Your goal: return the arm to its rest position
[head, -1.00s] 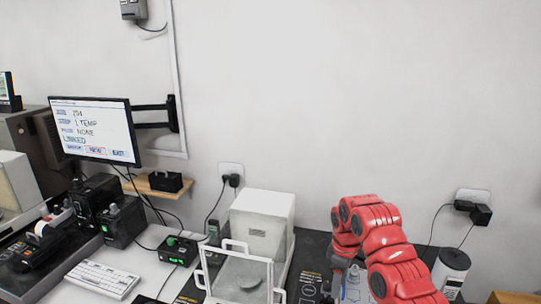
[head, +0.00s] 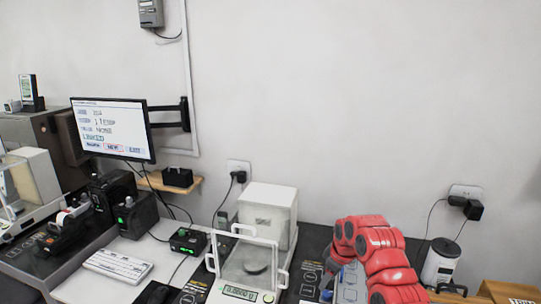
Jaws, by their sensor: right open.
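My right arm (head: 385,258), red with grey parts, rises from the bottom edge right of centre and bends down at its far end. My right gripper (head: 328,291) is at the low end of this arm, near the bottom edge, beside the black mat. It is open, and nothing shows between its fingers; much of it is small or hidden by the arm. My left gripper and left arm are not in view.
A balance (head: 268,212) with a clear draft shield stands just left of my right arm. A white canister (head: 441,262) stands to its right, with a cardboard box (head: 508,292) beyond. The monitor (head: 112,130), keyboard (head: 118,266) and green-lit box (head: 188,241) are farther left.

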